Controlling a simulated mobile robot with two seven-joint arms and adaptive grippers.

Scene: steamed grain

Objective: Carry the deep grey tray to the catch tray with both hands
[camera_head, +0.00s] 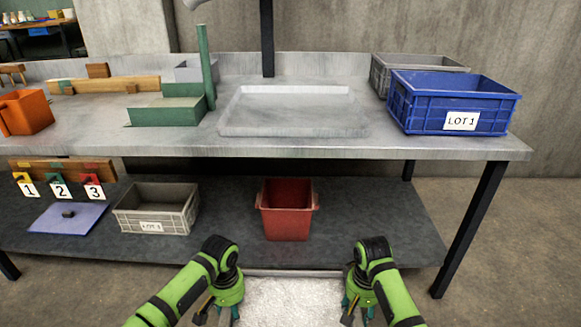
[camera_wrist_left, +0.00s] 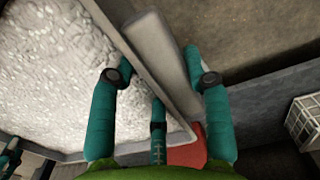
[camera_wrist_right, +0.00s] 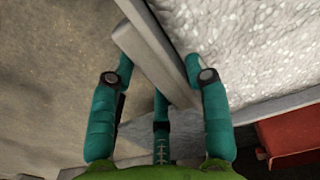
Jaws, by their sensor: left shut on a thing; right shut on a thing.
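The deep grey tray (camera_head: 293,273) is at the bottom middle of the head view, in front of the table, and holds pale grain. Its near part is cut off by the frame. My left gripper (camera_head: 228,313) is shut on its left side wall, which shows in the left wrist view (camera_wrist_left: 160,45). My right gripper (camera_head: 358,311) is shut on its right side wall, which shows in the right wrist view (camera_wrist_right: 150,45). A wide shallow grey metal tray, apparently the catch tray (camera_head: 293,130), lies empty on the tabletop.
On the table (camera_head: 440,147), a green stand (camera_head: 165,111) is left of the catch tray. A blue crate (camera_head: 450,103) and a grey crate (camera_head: 415,62) are right of it. Below, the lower shelf holds a red bin (camera_head: 286,210) and a grey crate (camera_head: 157,208).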

